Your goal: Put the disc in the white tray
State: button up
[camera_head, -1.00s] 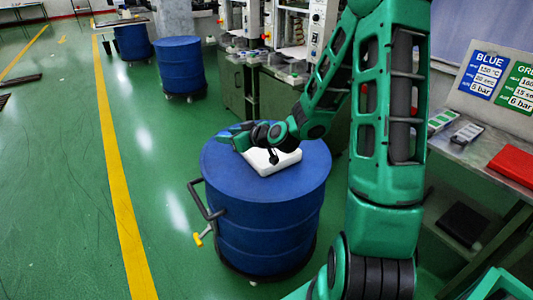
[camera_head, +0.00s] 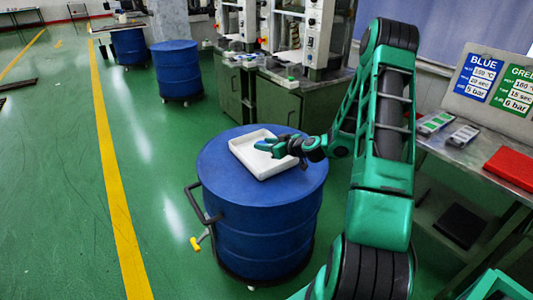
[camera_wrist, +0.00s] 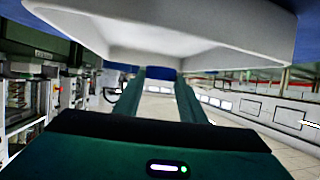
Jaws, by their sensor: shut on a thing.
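The white tray (camera_head: 265,170) is a shallow square tray lying on top of a blue drum (camera_head: 262,240). My gripper (camera_head: 265,146) is over the tray's interior in the head view, pointing left. In the wrist view the tray (camera_wrist: 150,40) fills the upper part of the picture, near the fingers. My gripper (camera_wrist: 162,78) is shut on a small blue piece (camera_wrist: 160,72) at its fingertips, which I take to be the disc. Its shape is mostly hidden. I cannot tell whether it touches the tray.
The drum has a dark handle (camera_head: 200,205) at its left. More blue drums (camera_head: 177,68) stand farther back. Green cabinets and machines (camera_head: 300,40) line the back. A steel table (camera_head: 470,160) with a red sheet (camera_head: 512,167) is at right. Floor at left is open.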

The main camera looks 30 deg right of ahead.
aim_at(266, 157)
jog(key=shift+w+d+f, duration=0.35)
jog(key=shift+d, duration=0.15)
jog(key=shift+f, duration=1.95)
jog(key=shift+f, duration=0.1)
jog(key=o, duration=1.1)
jog(key=shift+c, duration=0.2)
